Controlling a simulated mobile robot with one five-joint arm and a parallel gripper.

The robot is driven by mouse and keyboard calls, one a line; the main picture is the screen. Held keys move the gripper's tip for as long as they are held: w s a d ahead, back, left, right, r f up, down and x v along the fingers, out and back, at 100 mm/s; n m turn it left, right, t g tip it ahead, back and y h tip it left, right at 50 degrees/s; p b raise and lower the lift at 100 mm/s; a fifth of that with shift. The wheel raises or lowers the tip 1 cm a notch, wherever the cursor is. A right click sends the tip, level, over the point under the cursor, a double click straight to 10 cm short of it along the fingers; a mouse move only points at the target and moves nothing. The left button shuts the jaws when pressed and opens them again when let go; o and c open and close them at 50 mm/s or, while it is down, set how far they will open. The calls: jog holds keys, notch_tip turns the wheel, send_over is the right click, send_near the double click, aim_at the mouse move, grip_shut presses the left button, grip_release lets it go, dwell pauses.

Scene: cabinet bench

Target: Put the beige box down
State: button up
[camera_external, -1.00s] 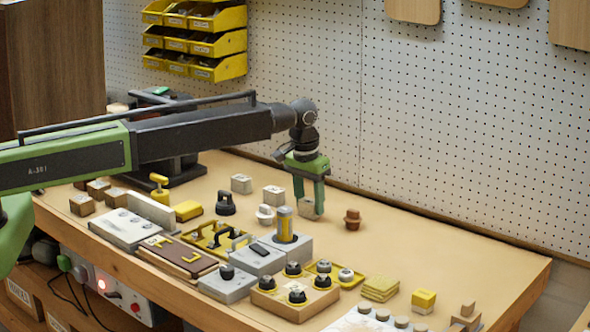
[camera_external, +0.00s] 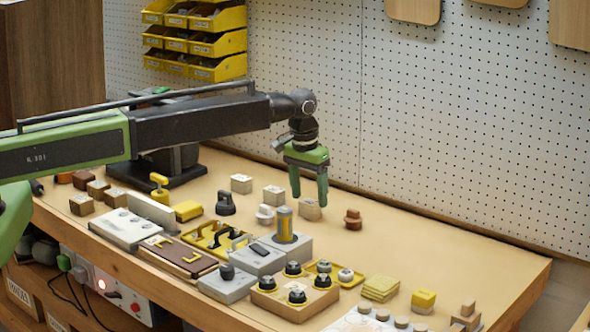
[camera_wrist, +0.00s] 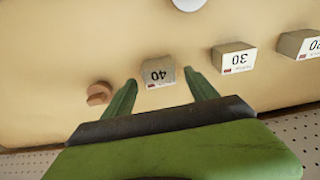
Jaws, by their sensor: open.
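The beige box (camera_external: 310,209) stands upright on the bench top toward the back. In the wrist view the beige box (camera_wrist: 158,73) shows a white label reading 40. My gripper (camera_external: 309,200) is open just above it, with its green fingers pointing down. In the wrist view my gripper (camera_wrist: 160,76) has one finger on each side of the box in the picture, with gaps between. The lower part of the box shows clear on the bench.
A brown knob-like piece (camera_external: 353,219) stands right of the box. Two similar boxes, one (camera_external: 274,195) and another (camera_external: 241,184), stand to its left. A white round piece (camera_external: 265,214) is near.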

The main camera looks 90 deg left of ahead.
aim_at(306, 203)
notch_tip(306, 203, up, 10)
jog(key=p, duration=0.8)
jog(key=shift+s+d+f, duration=0.25)
jog(key=shift+s+d, duration=0.15)
jog(key=shift+f, duration=0.1)
jog(key=s+d+r+m+p, duration=0.1)
jog(key=d+r+p, duration=0.1)
jog(key=d, duration=0.8)
jog(key=s+d+r+m+p, duration=0.1)
jog(key=d+r+m+p, duration=0.15)
jog(key=d, duration=0.75)
jog(key=s+d+r+m+p, duration=0.1)
jog(key=s+d+m, duration=0.1)
jog(key=s+d, duration=0.5)
jog(key=s+d+r+m+g+h+p, duration=0.1)
jog(key=s+d+m, duration=0.2)
jog(key=s+d, duration=0.4)
jog(key=s, duration=0.8)
jog(key=shift+d+r+m, duration=0.25)
jog(key=shift+d+m, duration=0.1)
